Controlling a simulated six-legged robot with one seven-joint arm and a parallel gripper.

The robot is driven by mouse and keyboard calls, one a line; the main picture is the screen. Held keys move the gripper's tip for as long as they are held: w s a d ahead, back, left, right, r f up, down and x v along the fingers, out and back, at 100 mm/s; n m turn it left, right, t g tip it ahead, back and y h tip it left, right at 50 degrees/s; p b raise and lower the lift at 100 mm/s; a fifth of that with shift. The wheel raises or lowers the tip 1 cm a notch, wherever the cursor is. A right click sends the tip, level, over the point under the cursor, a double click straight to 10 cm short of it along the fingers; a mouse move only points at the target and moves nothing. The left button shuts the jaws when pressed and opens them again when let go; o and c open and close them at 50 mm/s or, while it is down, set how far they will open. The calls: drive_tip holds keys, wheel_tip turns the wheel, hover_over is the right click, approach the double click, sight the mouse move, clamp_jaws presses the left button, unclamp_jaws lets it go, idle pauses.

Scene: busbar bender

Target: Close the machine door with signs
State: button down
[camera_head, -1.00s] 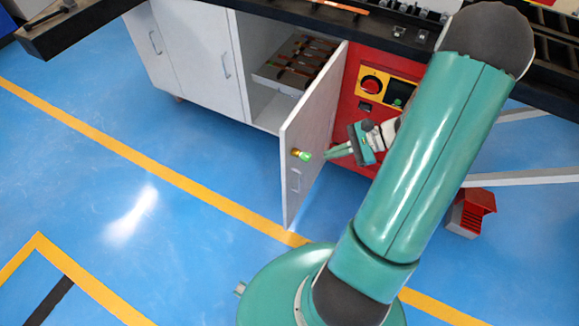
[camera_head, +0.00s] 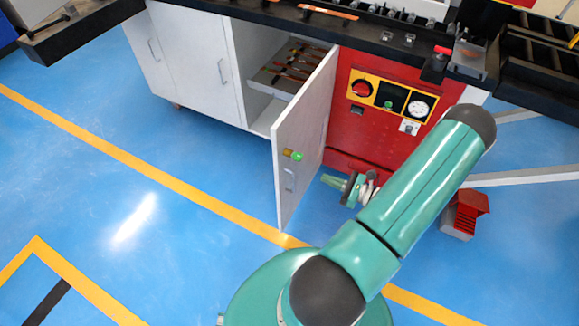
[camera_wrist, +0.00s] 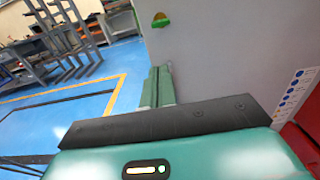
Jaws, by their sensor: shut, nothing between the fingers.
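The machine door (camera_head: 305,135) is a light grey panel that stands open, swung out from the white cabinet. A small sign in orange and green (camera_head: 293,155) is on its outer area, above a handle (camera_head: 289,180). My gripper (camera_head: 326,180) is shut and empty, low and to the right of the door, on the side of the red panel. In the wrist view the gripper (camera_wrist: 158,75) points along the grey door surface (camera_wrist: 215,60), with the orange and green sign (camera_wrist: 160,19) above the fingertips. I cannot tell whether the fingers touch the door.
The open compartment holds a shelf (camera_head: 268,83) with several bars. The red panel (camera_head: 350,125) with gauges is right of the door. A red box (camera_head: 467,212) stands on the floor at right. Blue floor (camera_head: 180,240) left of the door is clear.

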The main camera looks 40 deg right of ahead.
sight(283, 160)
drive_tip(key=x, duration=1.4)
drive_tip(key=shift+d+f, duration=0.1)
drive_tip(key=shift+d, duration=0.05)
drive_tip(key=shift+w, duration=0.15)
